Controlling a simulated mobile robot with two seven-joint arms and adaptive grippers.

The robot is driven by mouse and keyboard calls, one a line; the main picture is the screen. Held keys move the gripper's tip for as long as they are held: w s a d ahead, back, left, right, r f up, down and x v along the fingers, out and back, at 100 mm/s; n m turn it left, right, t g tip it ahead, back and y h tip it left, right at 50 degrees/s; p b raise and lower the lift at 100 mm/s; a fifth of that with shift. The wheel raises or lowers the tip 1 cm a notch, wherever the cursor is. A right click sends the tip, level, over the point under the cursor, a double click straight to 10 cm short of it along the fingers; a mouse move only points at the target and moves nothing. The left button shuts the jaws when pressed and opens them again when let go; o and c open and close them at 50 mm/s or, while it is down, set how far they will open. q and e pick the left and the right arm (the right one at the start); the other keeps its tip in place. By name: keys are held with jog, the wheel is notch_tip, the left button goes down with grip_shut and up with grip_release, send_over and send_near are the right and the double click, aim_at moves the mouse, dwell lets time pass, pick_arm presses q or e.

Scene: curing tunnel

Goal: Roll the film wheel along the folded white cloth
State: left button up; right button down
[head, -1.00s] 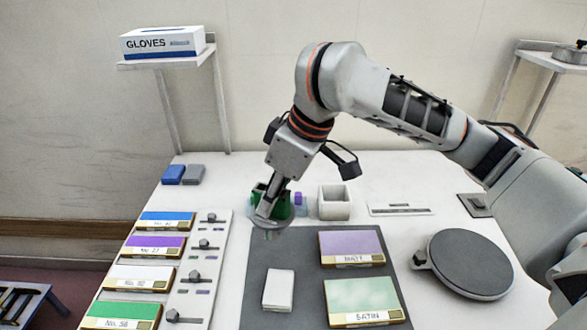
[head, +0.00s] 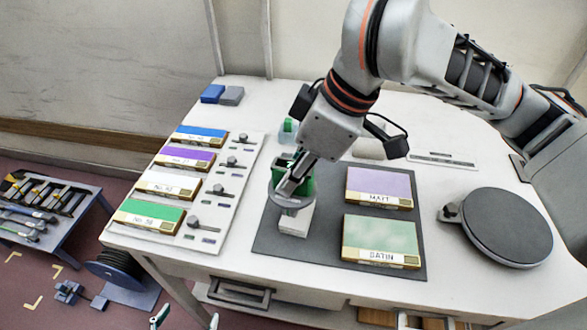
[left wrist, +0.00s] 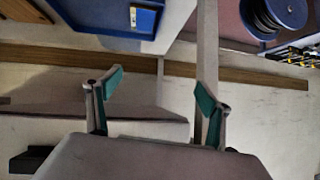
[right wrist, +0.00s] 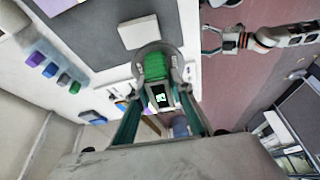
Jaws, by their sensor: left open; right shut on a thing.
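The film wheel (head: 291,204) is a grey disc with a green block. My right gripper (head: 297,184) is shut on it over the far end of the folded white cloth (head: 296,223). The wheel hides part of the cloth; I cannot tell whether they touch. In the right wrist view, the wheel's green block (right wrist: 154,66) is between the fingers (right wrist: 158,98), with the cloth (right wrist: 139,32) just beyond. My left gripper (head: 187,318) is open and empty at the head view's bottom edge, off the table; its spread fingers (left wrist: 152,95) also show in the left wrist view.
The cloth lies on a dark grey mat (head: 283,180) beside a purple panel (head: 379,187) and a light green panel (head: 381,241). A round grey turntable (head: 507,229) is at right.

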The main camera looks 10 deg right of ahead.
notch_tip(320, 180, down, 4)
jog(key=b, duration=0.4)
jog(key=shift+r, duration=0.15)
jog(key=shift+w+p, duration=0.15)
jog(key=shift+p, duration=0.3)
jog(key=shift+f, duration=0.4)
jog(key=shift+f, duration=0.3)
dwell(0.5)
